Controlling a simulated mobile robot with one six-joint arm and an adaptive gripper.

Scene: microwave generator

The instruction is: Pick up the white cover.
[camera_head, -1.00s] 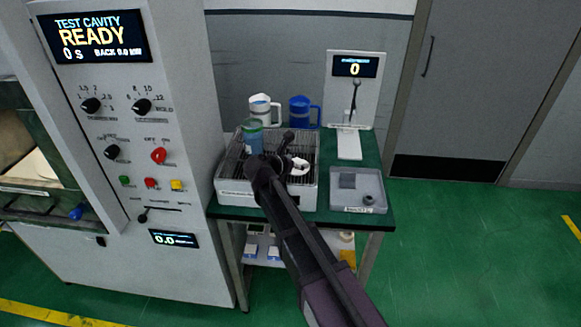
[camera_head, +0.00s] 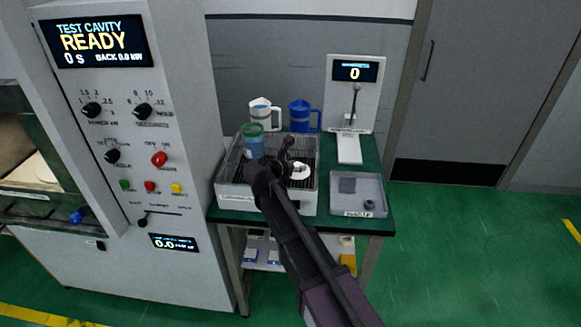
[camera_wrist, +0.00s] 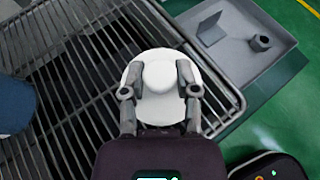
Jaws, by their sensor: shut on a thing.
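The white cover (camera_wrist: 158,60) is a round white disc with a raised knob in the middle. In the wrist view it lies between the two fingers of my gripper (camera_wrist: 160,92), which is shut on it. In the head view the cover (camera_head: 301,171) shows at the right part of the wire rack (camera_head: 272,150), partly hidden by my gripper (camera_head: 283,160). The cover is over the rack's wires; I cannot tell whether it still touches them.
A blue jar with a green rim (camera_head: 253,142) stands on the rack to the left. A white jug (camera_head: 263,115) and a blue jug (camera_head: 302,115) stand behind. A grey tray (camera_head: 345,205) with small parts lies to the right, before a display stand (camera_head: 350,120).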

